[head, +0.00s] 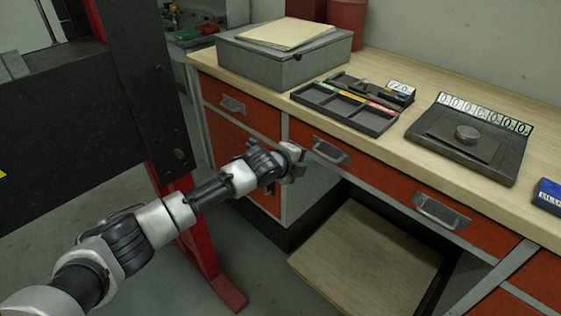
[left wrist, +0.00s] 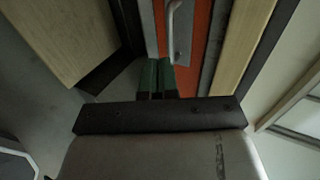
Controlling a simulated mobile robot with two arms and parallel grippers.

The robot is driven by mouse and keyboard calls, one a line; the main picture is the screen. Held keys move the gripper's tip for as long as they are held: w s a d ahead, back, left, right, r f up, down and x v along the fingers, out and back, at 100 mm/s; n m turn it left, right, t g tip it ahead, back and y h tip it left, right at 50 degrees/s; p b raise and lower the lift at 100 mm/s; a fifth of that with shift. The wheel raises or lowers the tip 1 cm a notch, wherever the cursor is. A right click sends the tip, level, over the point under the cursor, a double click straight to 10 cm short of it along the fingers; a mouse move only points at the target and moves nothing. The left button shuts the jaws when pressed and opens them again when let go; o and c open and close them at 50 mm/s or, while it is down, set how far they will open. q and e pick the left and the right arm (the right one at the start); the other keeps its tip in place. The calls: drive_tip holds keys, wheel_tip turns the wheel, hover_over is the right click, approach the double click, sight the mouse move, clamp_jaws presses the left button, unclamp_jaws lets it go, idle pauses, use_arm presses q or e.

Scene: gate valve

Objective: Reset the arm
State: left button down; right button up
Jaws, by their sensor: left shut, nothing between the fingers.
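My left arm comes in from the lower left in the head view. Its gripper (head: 291,163) is in front of the orange drawer fronts, close to a drawer handle (head: 331,151); I cannot tell from this view whether they touch. In the left wrist view, the green fingertips (left wrist: 157,78) are together with nothing between them. A metal handle on an orange front (left wrist: 173,22) shows just beyond them, apart from the fingers. My right gripper is in neither view.
The wooden workbench (head: 405,150) carries a grey box (head: 270,62), a divided tray (head: 340,110) and a dark device with a knob (head: 470,145). A low wooden shelf (head: 365,262) lies below the drawers.

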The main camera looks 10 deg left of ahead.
use_arm(q)
drive_tip(key=v, duration=0.7)
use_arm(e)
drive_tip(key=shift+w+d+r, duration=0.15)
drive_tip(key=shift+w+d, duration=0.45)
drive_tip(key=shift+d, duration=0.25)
